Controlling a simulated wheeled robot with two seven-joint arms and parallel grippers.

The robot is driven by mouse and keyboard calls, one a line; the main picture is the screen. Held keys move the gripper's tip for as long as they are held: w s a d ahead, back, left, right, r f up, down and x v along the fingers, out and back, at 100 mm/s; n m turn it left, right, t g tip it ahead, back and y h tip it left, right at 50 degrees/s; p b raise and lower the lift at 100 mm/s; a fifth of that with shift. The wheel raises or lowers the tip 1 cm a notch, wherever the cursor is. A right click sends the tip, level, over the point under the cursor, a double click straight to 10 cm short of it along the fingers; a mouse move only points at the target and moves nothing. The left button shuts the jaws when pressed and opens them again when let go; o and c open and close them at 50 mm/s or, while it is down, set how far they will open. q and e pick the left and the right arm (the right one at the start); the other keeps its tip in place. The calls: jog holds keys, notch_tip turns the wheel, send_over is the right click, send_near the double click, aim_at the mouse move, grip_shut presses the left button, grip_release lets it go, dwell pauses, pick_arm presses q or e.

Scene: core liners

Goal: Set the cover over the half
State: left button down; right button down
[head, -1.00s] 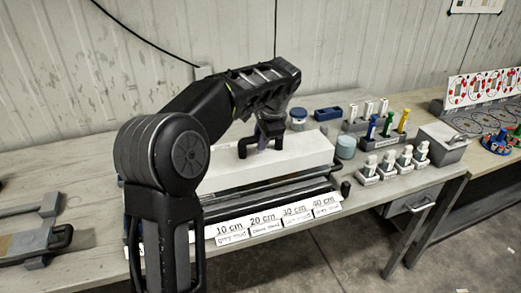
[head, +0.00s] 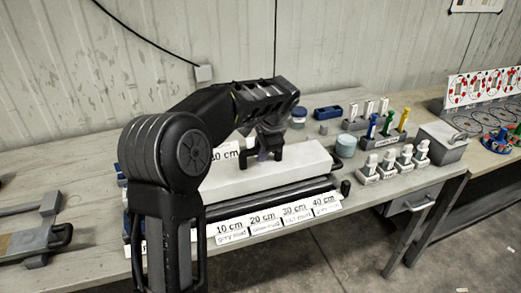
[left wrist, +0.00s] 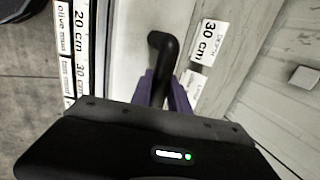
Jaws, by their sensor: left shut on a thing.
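The long white cover (head: 300,164) lies lengthwise over the dark-railed holder (head: 285,193) on the bench. My left gripper (head: 264,155) is above it, shut on its black handle (head: 277,148). In the left wrist view, the purple fingers of my left gripper (left wrist: 165,92) are around the black handle (left wrist: 161,45), with the pale cover (left wrist: 125,45) below. The half is hidden under the cover. I cannot tell whether the cover rests fully on it. My right gripper is not in view.
Depth labels (head: 263,223) line the holder's front; another label (head: 226,153) stands behind it. A round blue-grey jar (head: 346,146), bottles in racks (head: 395,160) and a grey box (head: 441,143) stand to the right. A tray with a handle (head: 35,240) lies at left.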

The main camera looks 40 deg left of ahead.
pick_arm(q)
jog(key=shift+f, duration=0.2)
jog(key=c, duration=1.3)
grip_release()
jog(key=shift+o, duration=0.2)
jog(key=shift+r+p, duration=0.4)
jog(key=shift+r, duration=0.2)
jog(key=b+v, duration=0.1)
jog(key=v, duration=1.1)
